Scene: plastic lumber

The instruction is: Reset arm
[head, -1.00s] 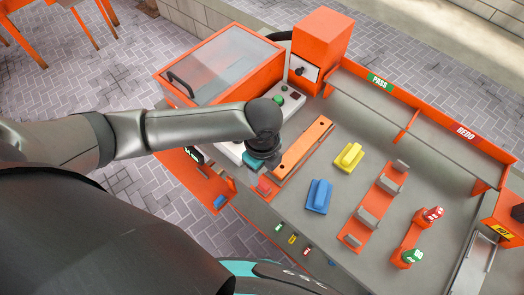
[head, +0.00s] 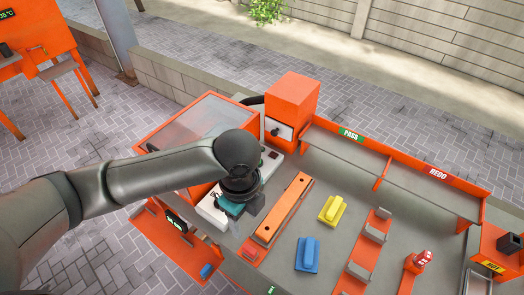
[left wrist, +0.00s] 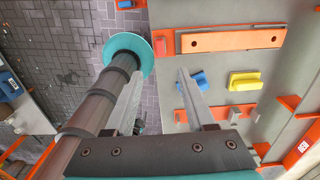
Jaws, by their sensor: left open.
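My left arm comes in from the left in the head view. Its gripper (head: 246,214) hangs over the left part of the workbench (head: 325,165), close to the left side of an orange bar with two holes (head: 283,210). In the left wrist view the two fingers of my left gripper (left wrist: 158,82) stand wide apart with nothing between them. The orange bar (left wrist: 235,40) lies beyond the fingertips there. My right gripper is in neither view.
A yellow block (head: 333,210) and a blue block (head: 307,254) lie right of the bar. An orange box with a clear lid (head: 195,127) stands behind my arm. Trays marked PASS (head: 345,150) and REDO (head: 430,190) line the back. An orange rack (head: 366,255) stands right of the blocks.

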